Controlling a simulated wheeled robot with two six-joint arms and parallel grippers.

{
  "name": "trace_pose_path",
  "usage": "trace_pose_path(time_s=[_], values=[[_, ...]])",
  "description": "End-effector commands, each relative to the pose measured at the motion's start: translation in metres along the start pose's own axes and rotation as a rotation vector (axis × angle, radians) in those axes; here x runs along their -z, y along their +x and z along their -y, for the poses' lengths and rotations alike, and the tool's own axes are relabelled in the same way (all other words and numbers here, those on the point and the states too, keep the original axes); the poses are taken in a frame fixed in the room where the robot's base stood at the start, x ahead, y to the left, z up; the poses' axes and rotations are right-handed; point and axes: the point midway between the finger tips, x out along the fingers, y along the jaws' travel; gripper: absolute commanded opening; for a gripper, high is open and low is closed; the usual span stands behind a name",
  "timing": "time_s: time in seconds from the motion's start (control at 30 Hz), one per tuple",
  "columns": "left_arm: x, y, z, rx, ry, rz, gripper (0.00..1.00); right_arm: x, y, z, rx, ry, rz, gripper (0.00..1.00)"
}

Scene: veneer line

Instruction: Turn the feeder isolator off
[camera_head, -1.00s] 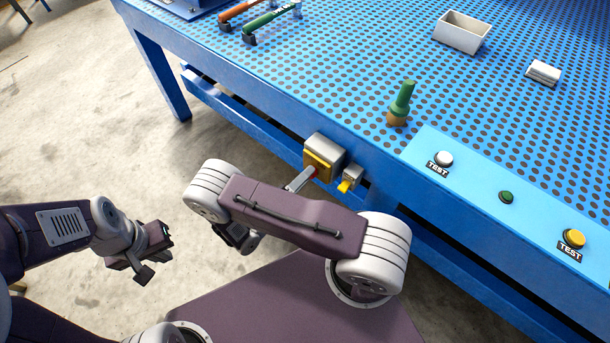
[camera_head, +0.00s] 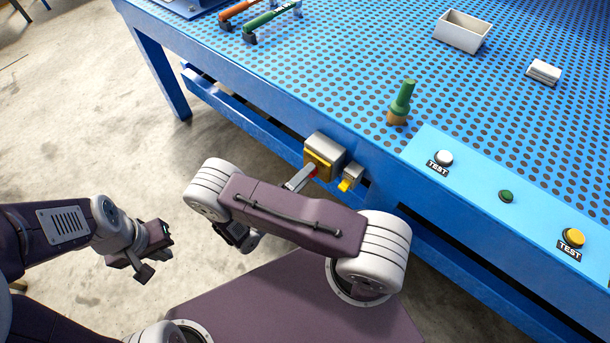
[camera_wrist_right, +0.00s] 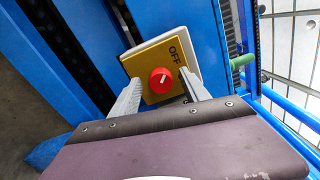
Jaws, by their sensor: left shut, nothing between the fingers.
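The feeder isolator (camera_head: 325,150) is a grey box with a yellow plate on the front edge of the blue table. In the right wrist view, the yellow plate (camera_wrist_right: 174,60) carries a round red knob (camera_wrist_right: 161,81) with a short white mark. "OFF" is printed toward the plate's upper right; another label by the right finger is partly hidden. My right gripper (camera_head: 301,179) is at the isolator, its fingers open on either side of the knob, with visible gaps. In the head view a grey finger covers most of the knob. My left gripper (camera_head: 150,259) is shut and empty, away from the table at left.
A small grey box with a yellow switch (camera_head: 349,178) sits just right of the isolator. A panel with TEST buttons (camera_head: 443,158), a green-handled brush (camera_head: 402,103), a white tray (camera_head: 463,32) and tools (camera_head: 270,21) are on the perforated tabletop. Bare floor lies left.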

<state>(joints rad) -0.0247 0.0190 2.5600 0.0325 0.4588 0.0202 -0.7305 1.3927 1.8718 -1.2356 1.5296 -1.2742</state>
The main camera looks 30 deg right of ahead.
Motion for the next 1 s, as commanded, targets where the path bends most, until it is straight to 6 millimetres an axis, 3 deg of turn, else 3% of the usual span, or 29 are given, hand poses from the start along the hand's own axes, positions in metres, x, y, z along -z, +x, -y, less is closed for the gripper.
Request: trace_pose_path(time_s=[0.17, 0.5, 0.63, 1.0], values=[[0.000, 0.001, 0.000, 0.000, 0.000, 0.000, 0.00, -0.001, -0.013, -0.001, -0.001, 0.003, 0.004, 0.54], [-0.001, 0.007, 0.000, 0.000, 0.000, 0.000, 0.00, -0.001, -0.082, -0.001, -0.001, 0.002, 0.004, 0.54], [-0.001, 0.008, 0.000, 0.000, 0.000, 0.000, 0.00, 0.000, -0.090, -0.001, -0.001, 0.000, 0.001, 0.54], [-0.001, 0.007, 0.000, 0.000, 0.000, 0.000, 0.00, 0.000, -0.091, 0.000, 0.000, 0.000, 0.000, 0.54]])
